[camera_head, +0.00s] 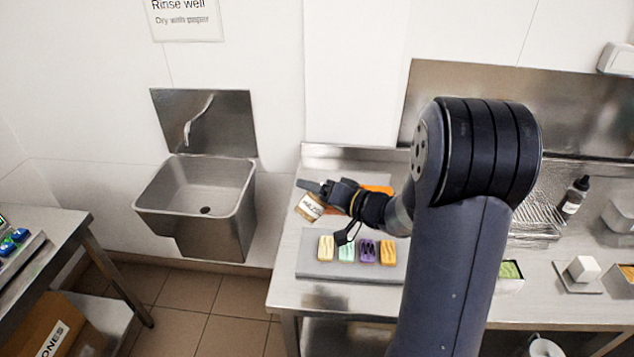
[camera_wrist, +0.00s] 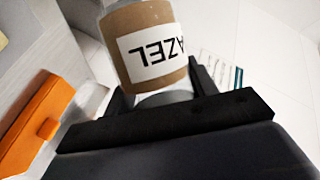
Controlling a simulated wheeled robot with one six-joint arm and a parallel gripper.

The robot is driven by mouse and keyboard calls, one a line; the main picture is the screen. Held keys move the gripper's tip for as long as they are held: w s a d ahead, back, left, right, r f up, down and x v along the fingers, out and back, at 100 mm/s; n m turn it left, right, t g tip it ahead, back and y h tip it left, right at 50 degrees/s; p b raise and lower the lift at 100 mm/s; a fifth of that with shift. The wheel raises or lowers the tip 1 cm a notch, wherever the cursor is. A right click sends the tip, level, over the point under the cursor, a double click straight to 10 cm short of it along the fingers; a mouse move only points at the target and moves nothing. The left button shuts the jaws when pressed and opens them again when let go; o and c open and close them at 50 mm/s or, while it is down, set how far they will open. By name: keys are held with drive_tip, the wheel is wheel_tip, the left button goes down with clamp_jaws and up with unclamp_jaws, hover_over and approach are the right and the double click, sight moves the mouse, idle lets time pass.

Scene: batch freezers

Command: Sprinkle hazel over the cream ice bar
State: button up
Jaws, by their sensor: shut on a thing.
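My gripper (camera_head: 326,189) is shut on the hazel jar (camera_head: 311,207), a small container with a brown band and a white label. In the wrist view the hazel jar (camera_wrist: 146,45) fills the space between the fingers, and its label reads "AZEL" upside down. The jar is held tilted above the left part of the steel table. Several coloured ice bars lie in a row on a grey tray (camera_head: 312,268): a cream bar (camera_head: 326,248) at the left end, then a mint one (camera_head: 347,250), a purple one (camera_head: 367,251) and an orange one (camera_head: 388,252).
An orange object (camera_head: 377,190) lies behind my gripper, partly hidden; an orange thing (camera_wrist: 38,125) also shows in the wrist view. A sink (camera_head: 200,190) hangs left of the table. A dark bottle (camera_head: 574,197), a white cube (camera_head: 583,269) and a green-filled container (camera_head: 510,270) stand at right.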

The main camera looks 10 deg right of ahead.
wheel_tip(320, 180, down, 11)
drive_tip(key=m+t+y+b, duration=0.2)
drive_tip(key=m+b, duration=0.3)
drive_tip(key=m, duration=0.8)
drive_tip(key=shift+f+t+y+b, duration=0.2)
drive_tip(key=shift+t+y+b, duration=0.15)
drive_tip(key=shift+y, duration=0.15)
drive_tip(key=shift+s+a, duration=0.1)
drive_tip(key=shift+a, duration=0.05)
drive_tip(key=shift+r, duration=0.1)
drive_tip(key=shift+f, duration=0.2)
drive_tip(key=shift+r, duration=0.15)
